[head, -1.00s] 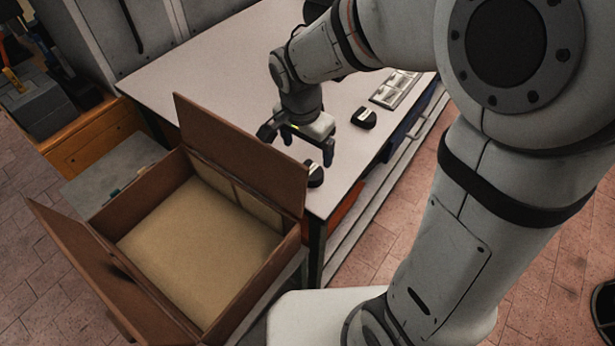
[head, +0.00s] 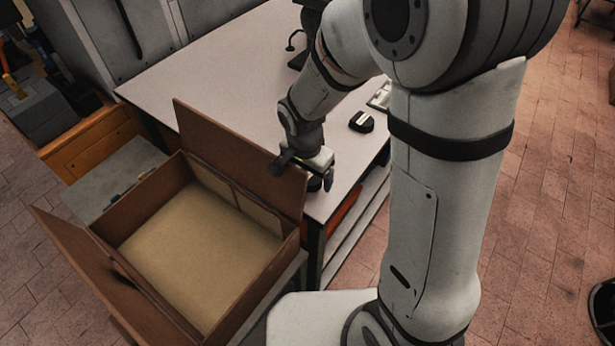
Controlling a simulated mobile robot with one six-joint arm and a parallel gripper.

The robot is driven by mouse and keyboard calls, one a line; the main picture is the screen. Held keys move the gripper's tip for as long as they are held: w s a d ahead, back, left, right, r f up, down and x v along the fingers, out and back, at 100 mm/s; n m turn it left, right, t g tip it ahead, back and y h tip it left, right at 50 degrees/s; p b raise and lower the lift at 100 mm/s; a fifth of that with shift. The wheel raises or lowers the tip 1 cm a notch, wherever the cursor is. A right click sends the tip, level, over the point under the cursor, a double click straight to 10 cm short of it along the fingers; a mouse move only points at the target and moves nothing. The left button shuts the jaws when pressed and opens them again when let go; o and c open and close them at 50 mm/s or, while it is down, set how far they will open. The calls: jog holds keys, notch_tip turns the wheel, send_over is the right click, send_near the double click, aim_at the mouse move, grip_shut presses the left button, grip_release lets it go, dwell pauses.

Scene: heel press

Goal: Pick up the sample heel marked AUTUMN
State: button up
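A small black heel (head: 315,184) is on the near corner of the table, mostly hidden under my gripper. Another black heel (head: 362,121) with a pale label stands farther back near the table's right edge. The lettering on the labels is too small to read, so I cannot tell which is marked AUTUMN. My gripper (head: 305,177) points down over the near heel. Its fingers are spread apart, and the right finger is just to the right of that heel. The box flap is close to the left finger, and contact with the heel cannot be made out.
An open brown cardboard box (head: 146,213) stands left of the table (head: 215,75), its raised flap (head: 235,150) close beside my gripper. A pale tray (head: 380,95) lies at the table's right edge, partly behind my arm. The table's middle is clear.

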jog(key=c, duration=1)
jog(key=shift+c, duration=0.2)
jog(key=shift+r, duration=0.15)
